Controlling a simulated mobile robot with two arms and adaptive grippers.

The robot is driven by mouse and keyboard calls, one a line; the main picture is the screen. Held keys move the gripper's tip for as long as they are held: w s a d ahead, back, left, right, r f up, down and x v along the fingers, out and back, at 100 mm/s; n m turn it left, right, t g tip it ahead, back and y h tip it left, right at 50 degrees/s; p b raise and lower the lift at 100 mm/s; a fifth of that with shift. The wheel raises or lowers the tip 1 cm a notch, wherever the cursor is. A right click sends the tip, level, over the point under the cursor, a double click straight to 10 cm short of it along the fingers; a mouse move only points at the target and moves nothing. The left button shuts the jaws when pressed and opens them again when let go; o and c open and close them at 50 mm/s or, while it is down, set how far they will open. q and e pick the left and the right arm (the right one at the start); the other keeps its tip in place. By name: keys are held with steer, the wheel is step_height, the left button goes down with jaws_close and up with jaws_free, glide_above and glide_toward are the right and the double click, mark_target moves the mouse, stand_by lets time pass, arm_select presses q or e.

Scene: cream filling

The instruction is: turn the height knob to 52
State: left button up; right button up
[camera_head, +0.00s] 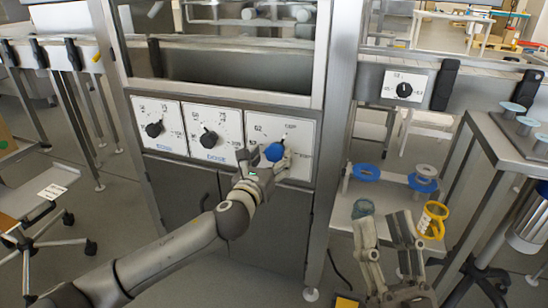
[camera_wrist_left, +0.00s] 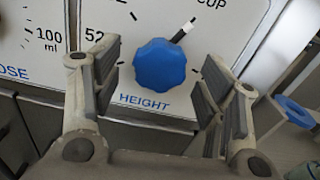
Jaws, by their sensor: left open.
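The blue height knob (camera_head: 274,152) is on the rightmost white dial panel of the machine. In the left wrist view the knob (camera_wrist_left: 160,66) sits above the word HEIGHT, and its pointer (camera_wrist_left: 184,31) points up and right, toward the CUP mark. The 52 mark (camera_wrist_left: 93,32) is at the left edge of that panel. My left gripper (camera_head: 264,164) is at the panel, open, with one finger on each side of the knob; gaps show between fingers and knob. My right gripper (camera_head: 388,232) is open and empty at the lower right, away from the panel.
Two black knobs (camera_head: 154,129) (camera_head: 209,139) are on panels to the left. A shelf right of the machine holds blue rings (camera_head: 366,172), a blue-green cup (camera_head: 362,208) and a yellow cup-like item (camera_head: 432,220). A steel table (camera_head: 505,150) stands far right.

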arm_select(q)
steer(key=shift+b+x, duration=0.3)
steer(key=shift+x, duration=0.95)
arm_select(e)
steer(key=shift+s+d+r+t+y, duration=0.2)
steer(key=shift+s+r+t+y, duration=0.4)
steer(key=shift+s+r+t, duration=0.65)
steer(key=shift+s, duration=0.1)
arm_select(q)
steer(key=c, duration=1)
arm_select(e)
steer(key=shift+g, duration=0.25)
